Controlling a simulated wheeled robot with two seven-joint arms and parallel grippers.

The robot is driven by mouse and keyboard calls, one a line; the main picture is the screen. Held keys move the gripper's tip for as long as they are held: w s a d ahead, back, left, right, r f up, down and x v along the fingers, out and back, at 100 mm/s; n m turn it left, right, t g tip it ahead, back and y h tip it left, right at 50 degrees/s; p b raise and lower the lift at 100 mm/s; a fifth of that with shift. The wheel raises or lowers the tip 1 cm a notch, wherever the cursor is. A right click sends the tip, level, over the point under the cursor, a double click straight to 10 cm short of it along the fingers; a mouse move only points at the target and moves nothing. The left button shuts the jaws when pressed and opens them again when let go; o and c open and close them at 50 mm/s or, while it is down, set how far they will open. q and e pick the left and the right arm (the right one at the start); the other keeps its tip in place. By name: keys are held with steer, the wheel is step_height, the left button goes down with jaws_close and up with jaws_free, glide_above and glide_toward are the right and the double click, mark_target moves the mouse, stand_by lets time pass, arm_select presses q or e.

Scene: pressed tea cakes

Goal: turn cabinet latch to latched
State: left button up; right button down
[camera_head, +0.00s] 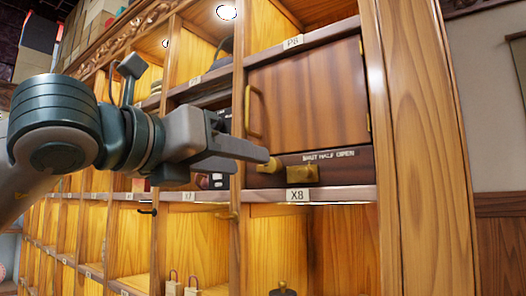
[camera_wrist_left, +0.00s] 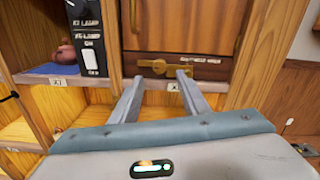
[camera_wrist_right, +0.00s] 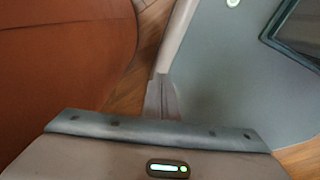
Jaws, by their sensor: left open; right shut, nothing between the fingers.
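The cabinet door (camera_head: 308,100) is a dark wooden panel, shut in its compartment, with a brass handle (camera_head: 254,112) on its left edge. Below it a dark strip marked "SHUT HALF OPEN" carries the brass latch (camera_head: 305,172), with a rounded brass end to its left. The latch also shows in the left wrist view (camera_wrist_left: 158,66), lying roughly level. My left gripper (camera_head: 248,158) is open and empty, its fingertips in front of the latch, one on each side in the left wrist view. Contact cannot be told. My right gripper (camera_wrist_right: 161,78) is shut and empty, away from the cabinet.
A shelf lip with an X8 label (camera_head: 298,195) runs just under the latch. Open cubbies (camera_head: 190,240) lie left and below. A lamp switch panel (camera_wrist_left: 90,45) stands left of the door. A thick wooden side post (camera_head: 410,150) bounds the right.

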mark_target(269, 166)
arm_select(q)
steer(key=p+x, duration=0.2)
steer(key=x, duration=0.3)
steer(key=shift+w+d+r, duration=0.1)
steer(key=shift+w+d, duration=0.05)
steer(key=shift+w, duration=0.1)
steer(key=shift+w+d+p, duration=0.3)
steer(key=shift+w+p, duration=0.15)
steer(key=shift+d, duration=0.1)
arm_select(e)
steer(key=r, duration=0.2)
steer(key=w+a+r, duration=0.1)
steer(key=shift+r, duration=0.35)
steer(key=shift+s+a, duration=0.1)
arm_select(q)
steer(key=c, duration=0.9)
steer(key=shift+c, duration=0.8)
arm_select(e)
steer(key=shift+d+f, duration=0.1)
steer(key=shift+d, duration=0.2)
